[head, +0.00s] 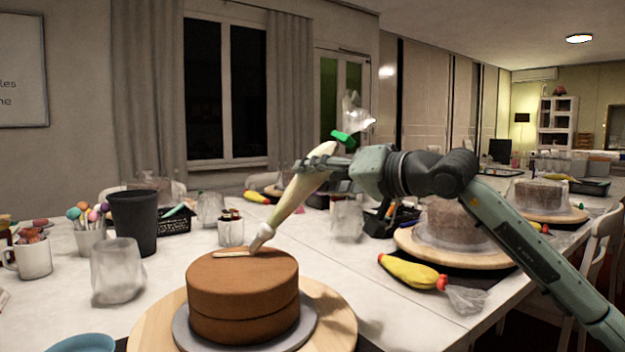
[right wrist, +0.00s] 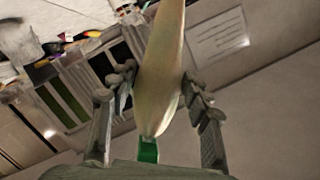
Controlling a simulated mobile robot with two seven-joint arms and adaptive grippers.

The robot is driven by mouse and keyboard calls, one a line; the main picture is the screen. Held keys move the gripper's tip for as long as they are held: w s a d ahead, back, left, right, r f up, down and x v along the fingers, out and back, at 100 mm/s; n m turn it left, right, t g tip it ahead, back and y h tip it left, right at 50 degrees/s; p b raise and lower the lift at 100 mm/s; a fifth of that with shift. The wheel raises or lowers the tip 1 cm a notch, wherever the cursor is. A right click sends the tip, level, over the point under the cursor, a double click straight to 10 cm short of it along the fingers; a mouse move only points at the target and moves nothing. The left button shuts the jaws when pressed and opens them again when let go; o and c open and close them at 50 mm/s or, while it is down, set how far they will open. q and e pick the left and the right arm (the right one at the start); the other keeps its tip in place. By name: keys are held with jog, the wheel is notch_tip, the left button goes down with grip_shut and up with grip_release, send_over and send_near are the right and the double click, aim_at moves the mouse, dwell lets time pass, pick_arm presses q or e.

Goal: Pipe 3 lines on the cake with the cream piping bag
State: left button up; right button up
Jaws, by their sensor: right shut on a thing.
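The brown round cake (head: 240,295) sits on a grey plate (head: 187,343) on a wooden turntable (head: 337,314) at the front. A short pale cream line (head: 236,253) lies on its top. My right gripper (head: 316,163) is shut on the cream piping bag (head: 296,192), which is tilted, its tip (head: 262,236) down at the cake's top near the line's right end. The bag also shows between the fingers in the right wrist view (right wrist: 160,75), with its green clip (right wrist: 148,150). In that view my right gripper (right wrist: 155,85) has a finger on each side of the bag. My left gripper is out of view.
A yellow piping bag (head: 412,272) lies right of the cake. A second cake (head: 450,222) stands on a turntable behind it. A clear cup (head: 118,270), a black cup (head: 134,222) and a mug (head: 33,258) stand at left.

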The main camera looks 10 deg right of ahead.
jog(key=shift+d+r+b, duration=0.1)
jog(key=shift+d+b, duration=0.3)
jog(key=shift+d, duration=1.45)
jog(key=o, duration=0.4)
